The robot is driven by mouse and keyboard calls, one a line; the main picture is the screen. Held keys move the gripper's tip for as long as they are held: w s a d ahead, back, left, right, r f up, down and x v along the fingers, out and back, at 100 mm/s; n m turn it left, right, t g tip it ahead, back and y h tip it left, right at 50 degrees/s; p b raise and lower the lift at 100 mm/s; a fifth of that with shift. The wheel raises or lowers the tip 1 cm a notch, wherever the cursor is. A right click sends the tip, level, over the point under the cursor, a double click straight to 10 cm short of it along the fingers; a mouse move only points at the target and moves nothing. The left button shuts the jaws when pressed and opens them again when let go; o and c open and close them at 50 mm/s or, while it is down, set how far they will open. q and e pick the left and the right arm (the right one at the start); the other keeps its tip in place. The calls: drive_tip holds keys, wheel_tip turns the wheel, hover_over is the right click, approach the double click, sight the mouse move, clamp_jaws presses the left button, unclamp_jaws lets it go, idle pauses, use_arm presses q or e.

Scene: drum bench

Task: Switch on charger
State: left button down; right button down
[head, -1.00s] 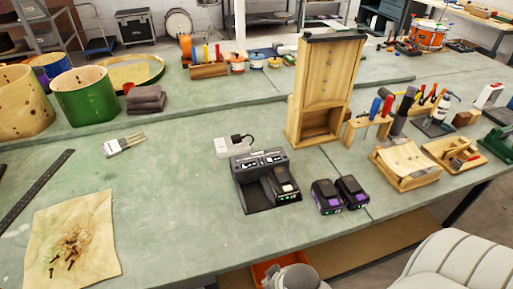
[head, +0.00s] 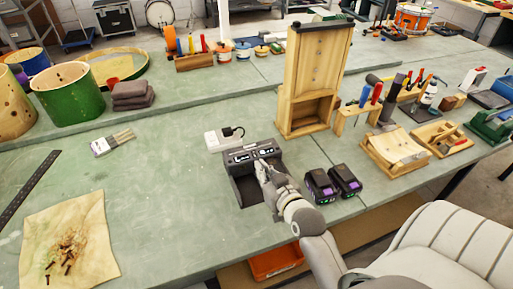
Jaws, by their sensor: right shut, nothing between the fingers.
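The black charger (head: 243,187) sits on the green bench near the middle, with a dark panel bearing small lights on its raised back. Its battery slot is mostly hidden behind my right gripper (head: 262,170). This gripper is shut and empty, with its fingertips over or against the charger's front face; I cannot tell whether they touch. A white socket block (head: 217,142) with a black plug (head: 229,132) stands just behind the charger. My left gripper is not in view.
Two black and purple batteries (head: 321,186) stand right of the charger. A tall wooden cabinet (head: 318,68) stands behind. The bench between is clear.

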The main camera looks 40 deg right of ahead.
drive_tip(key=d, duration=0.1)
drive_tip(key=d+r+t+h, duration=0.1)
drive_tip(key=d+r+m, duration=0.1)
drive_tip(key=shift+w+r+h, duration=0.2)
drive_tip(key=shift+w+h, duration=0.1)
drive_tip(key=shift+w, duration=0.1)
drive_tip(key=p, duration=0.2)
hover_over(257, 155)
drive_tip(key=shift+f, duration=0.45)
wheel_tip(257, 155, down, 3)
drive_tip(key=shift+r, duration=0.15)
drive_tip(key=shift+f+p, duration=0.3)
drive_tip(key=shift+f, duration=0.45)
